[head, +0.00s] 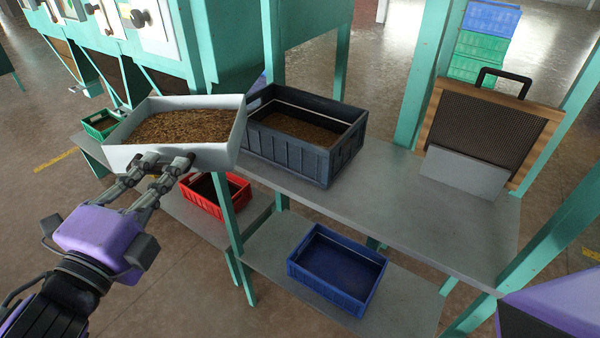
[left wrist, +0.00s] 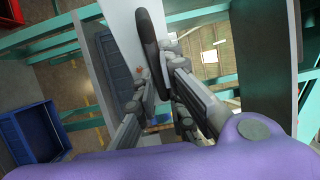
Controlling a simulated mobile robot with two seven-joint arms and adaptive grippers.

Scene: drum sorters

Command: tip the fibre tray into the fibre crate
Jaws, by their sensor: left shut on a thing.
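A pale grey-white tray (head: 175,155) full of brown fibre-like material (head: 182,127) is held up at the left in the head view. My left gripper (head: 168,168) is shut on the near side of the tray. In the left wrist view the left gripper (left wrist: 160,95) closes around a dark handle (left wrist: 150,50) beside the tray's pale wall (left wrist: 121,22). The tray is close to level, with its material inside. A dark grey-blue crate (head: 285,158), part filled with brown material, stands on the upper shelf just right of the tray. No label shows which crate is for fibre.
The upper shelf (head: 400,210) is clear right of the dark crate. A framed mesh screen (head: 495,130) stands at its far end. A blue crate (head: 336,268) and a red crate (head: 213,194) sit lower. A green crate (head: 101,124) is left. Teal posts (head: 228,205) stand nearby.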

